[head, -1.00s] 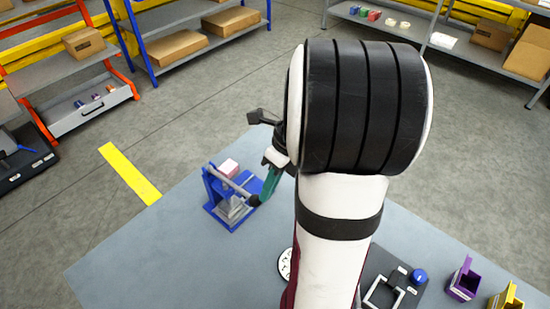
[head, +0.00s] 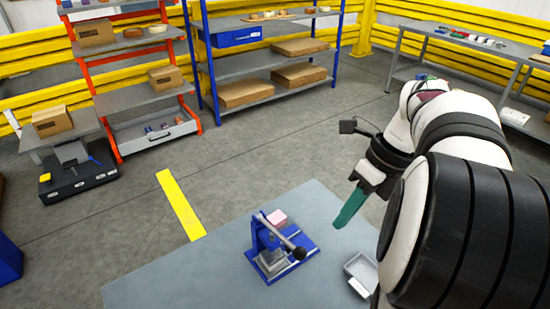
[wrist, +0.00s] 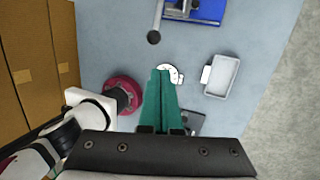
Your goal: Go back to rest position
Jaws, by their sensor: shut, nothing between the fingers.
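My gripper (head: 350,208) shows in the head view as teal fingers, pointing down above the right part of the table. In the wrist view the two teal fingers (wrist: 160,75) lie side by side, shut and empty. The gripper is apart from the blue press (head: 275,250), which stands to its left with its dark lever knob (head: 299,253). The press shows only in part at the top of the wrist view (wrist: 195,8).
The grey table (head: 200,275) has bare room left of the press. A pink block (head: 277,218) sits by the press. A grey tray (head: 362,270) lies to the right. In the wrist view, cardboard boxes (wrist: 30,60) stand at the left. Shelves (head: 265,60) stand behind.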

